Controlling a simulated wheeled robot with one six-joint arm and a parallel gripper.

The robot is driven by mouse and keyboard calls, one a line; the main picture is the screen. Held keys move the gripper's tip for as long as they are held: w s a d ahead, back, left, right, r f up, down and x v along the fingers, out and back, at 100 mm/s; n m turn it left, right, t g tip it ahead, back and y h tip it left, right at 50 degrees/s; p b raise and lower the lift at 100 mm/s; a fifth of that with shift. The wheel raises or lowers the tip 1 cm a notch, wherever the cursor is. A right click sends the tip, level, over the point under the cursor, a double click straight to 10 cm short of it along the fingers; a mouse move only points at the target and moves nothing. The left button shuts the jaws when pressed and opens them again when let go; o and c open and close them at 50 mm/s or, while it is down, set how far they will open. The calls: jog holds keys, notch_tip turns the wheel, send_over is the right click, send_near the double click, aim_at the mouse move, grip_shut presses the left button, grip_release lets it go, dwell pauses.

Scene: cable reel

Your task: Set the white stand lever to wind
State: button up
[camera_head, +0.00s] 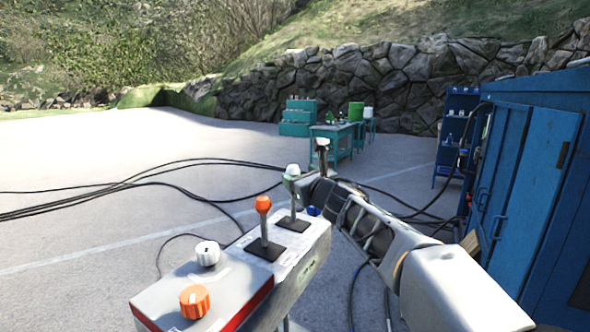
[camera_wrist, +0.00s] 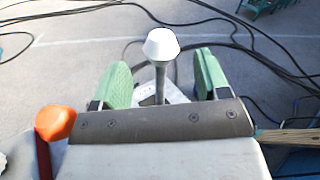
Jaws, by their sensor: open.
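The white stand lever (camera_head: 293,171) has a white faceted knob on a dark grey stem and rises from a slotted plate at the far end of the control stand (camera_head: 322,238). In the wrist view the white knob (camera_wrist: 161,44) stands between the two green fingers of my gripper (camera_wrist: 163,78). My gripper is open, one finger on each side of the stem, with gaps visible on both sides. In the head view my gripper (camera_head: 296,184) is at the lever from the right, partly behind the knob. The plate's markings are too small to read.
An orange lever (camera_head: 263,205) stands just nearer on the same stand, also at lower left in the wrist view (camera_wrist: 55,123). A white dial (camera_head: 207,253) and an orange dial (camera_head: 194,301) are nearer still. Black cables (camera_head: 150,180) cross the ground. A blue cabinet (camera_head: 530,170) is right.

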aim_at(296, 174)
jog(key=shift+p+x, duration=0.4)
jog(key=shift+x, duration=1.9)
